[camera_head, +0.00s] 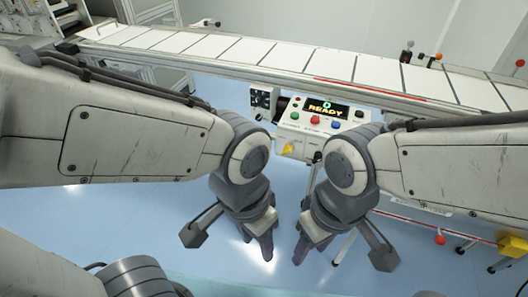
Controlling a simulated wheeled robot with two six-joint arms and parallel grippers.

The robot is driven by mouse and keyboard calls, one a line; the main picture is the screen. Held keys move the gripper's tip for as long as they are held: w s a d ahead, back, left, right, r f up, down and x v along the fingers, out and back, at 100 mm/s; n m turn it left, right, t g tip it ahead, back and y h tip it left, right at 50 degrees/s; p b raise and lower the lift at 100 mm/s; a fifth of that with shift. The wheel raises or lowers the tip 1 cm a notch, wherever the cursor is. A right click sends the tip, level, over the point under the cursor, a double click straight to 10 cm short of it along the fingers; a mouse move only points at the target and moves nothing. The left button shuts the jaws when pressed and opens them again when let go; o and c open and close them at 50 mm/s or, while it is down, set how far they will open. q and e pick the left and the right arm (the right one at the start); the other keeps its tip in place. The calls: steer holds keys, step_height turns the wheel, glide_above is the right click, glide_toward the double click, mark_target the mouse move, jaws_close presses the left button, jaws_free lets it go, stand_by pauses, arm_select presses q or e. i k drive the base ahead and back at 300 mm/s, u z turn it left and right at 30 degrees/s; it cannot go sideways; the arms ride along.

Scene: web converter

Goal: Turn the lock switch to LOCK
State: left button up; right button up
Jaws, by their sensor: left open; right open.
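A white control panel (306,125) is mounted on the front of the long conveyor, with a lit display (327,108) reading "0 READY" and several coloured buttons. A dark switch box (263,99) with a small round knob is fixed at the panel's left. Which control is the lock switch, and its setting, are too small to tell. My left gripper (259,243) is open and empty, pointing down below the panel. My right gripper (312,244) is open and empty just right of it. Both are apart from the panel.
The white segmented conveyor (240,50) runs across the back. A yellow part (288,148) is on the panel's lower front. Blue floor (215,265) lies open below my grippers.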

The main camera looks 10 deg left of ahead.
mark_target(288, 148)
steer(key=u, duration=0.05)
steer(key=k, duration=0.5)
steer(key=u, duration=1.55)
steer(key=i, duration=0.9)
steer(key=z, duration=2.05)
